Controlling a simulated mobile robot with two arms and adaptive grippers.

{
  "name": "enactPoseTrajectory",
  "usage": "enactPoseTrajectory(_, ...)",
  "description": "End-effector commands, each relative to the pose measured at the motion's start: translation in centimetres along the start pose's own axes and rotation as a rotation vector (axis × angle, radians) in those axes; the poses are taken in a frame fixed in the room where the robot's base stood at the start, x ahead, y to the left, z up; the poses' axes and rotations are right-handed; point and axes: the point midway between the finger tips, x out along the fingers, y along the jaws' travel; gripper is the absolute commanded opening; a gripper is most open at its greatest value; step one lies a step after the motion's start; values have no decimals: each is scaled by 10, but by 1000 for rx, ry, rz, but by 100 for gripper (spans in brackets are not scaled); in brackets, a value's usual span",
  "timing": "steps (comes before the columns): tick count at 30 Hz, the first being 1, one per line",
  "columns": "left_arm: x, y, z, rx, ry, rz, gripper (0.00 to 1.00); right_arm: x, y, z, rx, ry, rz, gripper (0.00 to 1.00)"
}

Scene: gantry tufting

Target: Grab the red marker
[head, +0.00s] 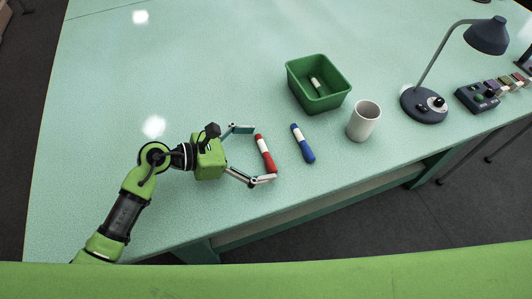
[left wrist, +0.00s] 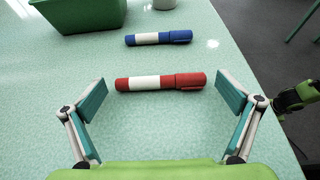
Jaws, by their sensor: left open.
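The red marker (head: 265,153) has a white middle band and lies on the pale green table. My left gripper (head: 262,154) is open around the near side of it, one finger toward each end, apart from it. In the left wrist view the red marker (left wrist: 160,82) lies crosswise, just beyond and between the open fingertips of my left gripper (left wrist: 160,92). Nothing is held.
A blue marker (head: 302,143) lies just right of the red one. A green bin (head: 342,94) with a marker inside, a white cup (head: 363,122) and a desk lamp (head: 424,105) stand farther right. The table's front edge is close below. The table's far left is clear.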

Motion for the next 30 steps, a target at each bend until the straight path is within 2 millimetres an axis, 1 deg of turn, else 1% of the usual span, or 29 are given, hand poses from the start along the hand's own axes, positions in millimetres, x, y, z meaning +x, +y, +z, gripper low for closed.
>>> enactPoseTrajectory(2, 0, 0, 0, 0, 0, 0, 100, 0, 0, 0, 0, 1, 0, 32)
enactPoseTrajectory(3, 0, 0, 0, 0, 0, 0, 90, 0, 0, 0, 0, 1, 0, 32)
enactPoseTrajectory(5, 0, 0, 0, 0, 0, 0, 74, 0, 0, -1, 0, 1, 0, 32)
enactPoseTrajectory(16, -1, 0, 0, 0, 0, 0, 74, 0, 0, -1, 0, 2, 0, 32)
enactPoseTrajectory(20, -3, 0, 5, 2, 0, 0, 74, 1, 0, -1, 0, 2, 0, 32)
enactPoseTrajectory(23, -6, 0, 13, 5, 0, -1, 74, 3, 0, -1, 0, 2, 0, 32)
enactPoseTrajectory(26, -14, -1, 31, 10, 0, 0, 74, 7, 0, 0, 1, 2, 0, 32)
enactPoseTrajectory(30, -29, -26, 54, 8, -1, -2, 74, 4, 0, -1, 1, 2, 0, 32)
